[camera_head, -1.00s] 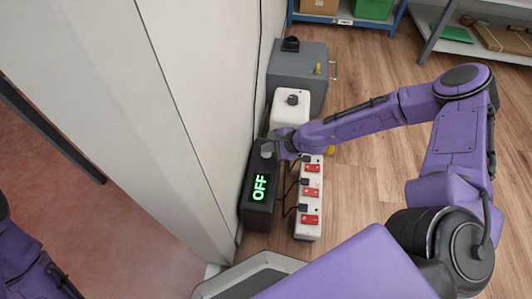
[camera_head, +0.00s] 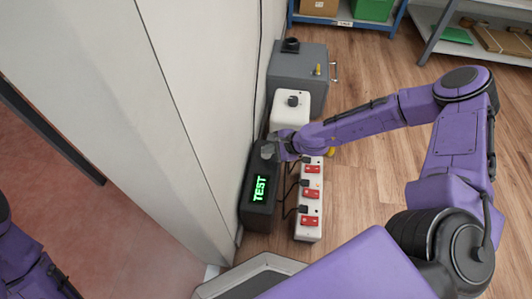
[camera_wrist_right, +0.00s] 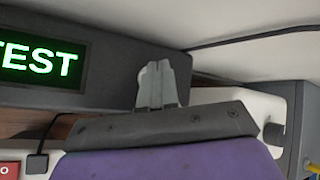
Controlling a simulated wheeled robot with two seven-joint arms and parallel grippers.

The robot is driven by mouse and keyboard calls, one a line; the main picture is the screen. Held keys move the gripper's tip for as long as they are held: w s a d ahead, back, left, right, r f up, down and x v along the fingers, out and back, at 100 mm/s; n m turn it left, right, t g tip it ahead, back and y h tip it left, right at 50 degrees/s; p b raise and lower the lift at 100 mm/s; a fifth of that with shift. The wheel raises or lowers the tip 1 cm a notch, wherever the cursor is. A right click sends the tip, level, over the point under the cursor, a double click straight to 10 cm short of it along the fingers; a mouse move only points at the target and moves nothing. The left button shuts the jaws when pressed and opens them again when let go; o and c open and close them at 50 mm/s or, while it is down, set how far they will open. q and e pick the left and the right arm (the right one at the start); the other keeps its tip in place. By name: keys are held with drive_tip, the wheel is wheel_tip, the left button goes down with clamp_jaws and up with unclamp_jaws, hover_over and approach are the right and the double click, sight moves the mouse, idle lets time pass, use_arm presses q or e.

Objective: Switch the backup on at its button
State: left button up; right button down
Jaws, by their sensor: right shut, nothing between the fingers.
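The backup is a dark grey box (camera_head: 257,213) against the wall. Its green display (camera_head: 260,189) reads TEST, and the word also shows on the display in the right wrist view (camera_wrist_right: 38,62). My right gripper (camera_head: 268,150) is shut and empty at the far part of the box, its fingertips at or very near the box's surface. In the right wrist view the closed fingers (camera_wrist_right: 162,84) stand against the box's dark face. The button itself is hidden behind the gripper. My left gripper is out of view; only part of my left arm shows at the left edge.
A white power strip (camera_head: 309,231) with several red switches stands right of the backup. Behind are a white box with a dark knob (camera_head: 291,103) and a grey metal box (camera_head: 297,66). The wall (camera_head: 190,100) is close on the left. Wooden floor on the right is open.

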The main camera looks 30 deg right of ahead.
sight(268, 156)
drive_tip(key=shift+r, duration=0.15)
wheel_tip(268, 156, up, 6)
drive_tip(key=p, duration=0.5)
drive_tip(key=shift+p, duration=0.3)
